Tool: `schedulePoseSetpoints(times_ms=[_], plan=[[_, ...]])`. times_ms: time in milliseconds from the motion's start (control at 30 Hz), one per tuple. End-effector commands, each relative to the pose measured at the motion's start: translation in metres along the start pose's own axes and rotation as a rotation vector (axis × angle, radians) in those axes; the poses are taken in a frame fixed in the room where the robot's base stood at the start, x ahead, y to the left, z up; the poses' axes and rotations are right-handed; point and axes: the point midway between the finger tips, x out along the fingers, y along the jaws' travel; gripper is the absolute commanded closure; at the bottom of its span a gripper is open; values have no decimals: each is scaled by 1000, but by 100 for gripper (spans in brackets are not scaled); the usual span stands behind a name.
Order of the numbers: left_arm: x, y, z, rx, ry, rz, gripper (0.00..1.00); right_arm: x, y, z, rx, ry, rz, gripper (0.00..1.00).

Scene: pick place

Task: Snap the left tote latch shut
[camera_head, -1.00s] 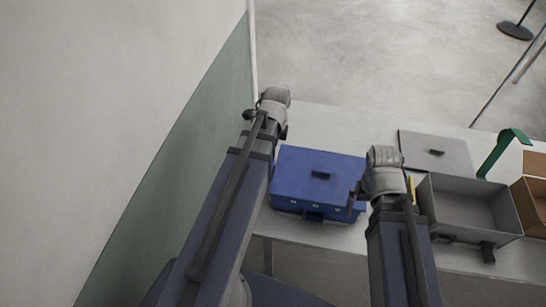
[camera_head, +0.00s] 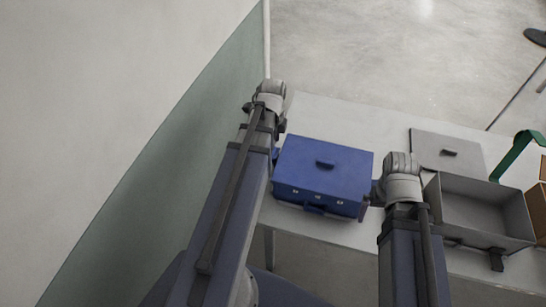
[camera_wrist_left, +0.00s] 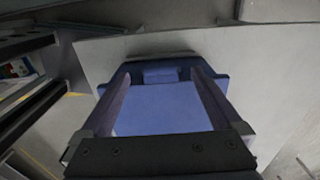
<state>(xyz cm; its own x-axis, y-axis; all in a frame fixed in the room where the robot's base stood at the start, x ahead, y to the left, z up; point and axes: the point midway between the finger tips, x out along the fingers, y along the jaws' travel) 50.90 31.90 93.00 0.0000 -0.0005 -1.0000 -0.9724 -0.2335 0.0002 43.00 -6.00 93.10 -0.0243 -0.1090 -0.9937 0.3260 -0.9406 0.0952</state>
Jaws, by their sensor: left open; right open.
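The blue tote (camera_head: 318,180) stands on the table with its lid on. The lid has a dark handle (camera_head: 325,163), and small pale marks show along the front. A small blue piece (camera_head: 276,154) sticks out at the tote's left side; I cannot tell whether it is the left latch. My left gripper (camera_head: 279,128) is by the tote's back left corner, its jaws mostly hidden in the head view. In the left wrist view its open fingers (camera_wrist_left: 160,78) frame part of the blue tote (camera_wrist_left: 165,110), with nothing gripped. My right gripper (camera_head: 376,190) is at the tote's right side, open.
An open grey bin (camera_head: 485,208) stands right of my right arm, with a flat grey lid (camera_head: 446,151) behind it. A green handle-like thing (camera_head: 514,153) and a brown box (camera_head: 541,208) are at the far right. A wall (camera_head: 190,140) runs close along the left.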

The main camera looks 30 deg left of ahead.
Motion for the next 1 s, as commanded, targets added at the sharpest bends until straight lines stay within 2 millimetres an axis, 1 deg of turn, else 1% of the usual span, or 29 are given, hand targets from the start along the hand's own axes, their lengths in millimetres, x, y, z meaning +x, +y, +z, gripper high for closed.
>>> schedulePoseSetpoints(times_ms=[33,233,367,667,1000], plan=[[14,0,0,0,0,0,1,14,-1,-1,0,0,0,0],[37,0,0,0,0,0,1,36,-4,-2,0,0,0,0],[43,0,0,0,0,0,1,42,-4,-2,0,0,0,0],[42,0,0,0,0,0,1,42,-4,-2,0,0,0,0],[42,0,0,0,0,0,39,42,-4,-2,0,0,0,0]])
